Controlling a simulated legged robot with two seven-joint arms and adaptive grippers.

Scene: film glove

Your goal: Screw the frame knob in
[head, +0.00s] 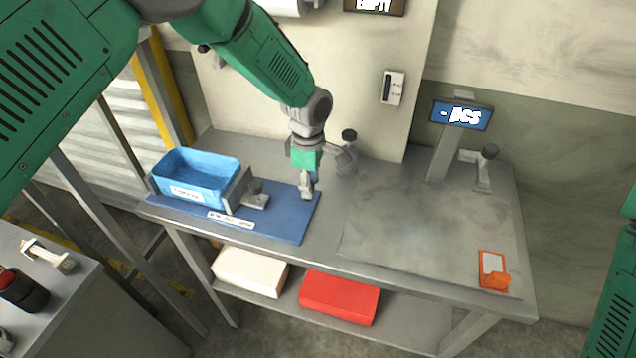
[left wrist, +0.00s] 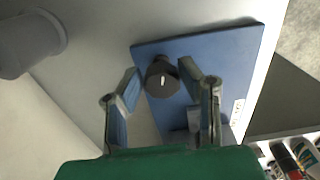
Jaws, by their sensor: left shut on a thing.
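My left gripper (head: 307,190) points down at the right end of the blue mat (head: 285,228) on the bench. In the left wrist view its two fingers (left wrist: 161,72) are closed on a dark knob (left wrist: 162,79) with a small white mark. The knob shows in front of the mat's edge (left wrist: 200,45). Whether it touches anything below is hard to tell. In the head view the fingers hide most of it. A grey bracket with a knob-like part (head: 256,193) stands on the mat, left of the gripper. My right gripper is out of view.
A blue bin (head: 198,170) stands on the mat's left. A grey stand with a dark top (head: 347,150) is close behind the gripper. A display (head: 462,115) and an orange item (head: 493,270) are at right. The bench's right middle (head: 430,220) is clear.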

